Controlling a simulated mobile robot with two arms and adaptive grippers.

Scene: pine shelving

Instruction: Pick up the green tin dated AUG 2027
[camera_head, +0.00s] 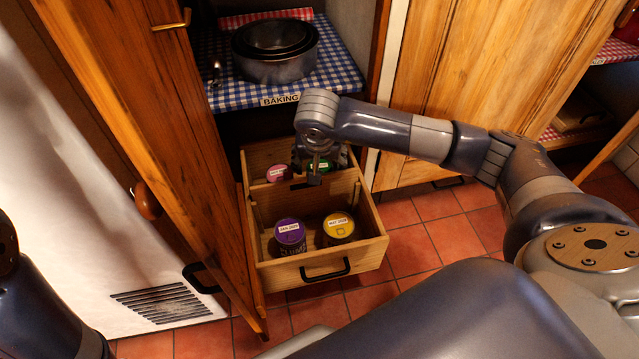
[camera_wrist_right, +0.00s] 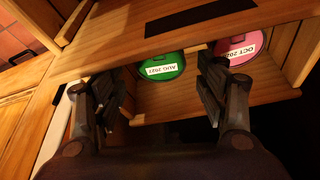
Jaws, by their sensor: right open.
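The green tin (camera_wrist_right: 160,76) has a white label reading AUG 2027. It stands in the rear compartment of the pulled-out drawer (camera_head: 318,273). In the right wrist view its lid shows ahead of and between the two fingers. In the head view the green tin (camera_head: 323,166) is partly hidden by my gripper. My right gripper (camera_wrist_right: 158,95) is open and empty above the drawer; its fingers look apart from the tin. My left gripper is not in view; only part of my left arm shows at lower left.
A pink tin (camera_head: 277,173) stands left of the green one. An open cupboard door (camera_head: 170,130) flanks the drawer. Pans (camera_head: 275,55) sit on the shelf above.

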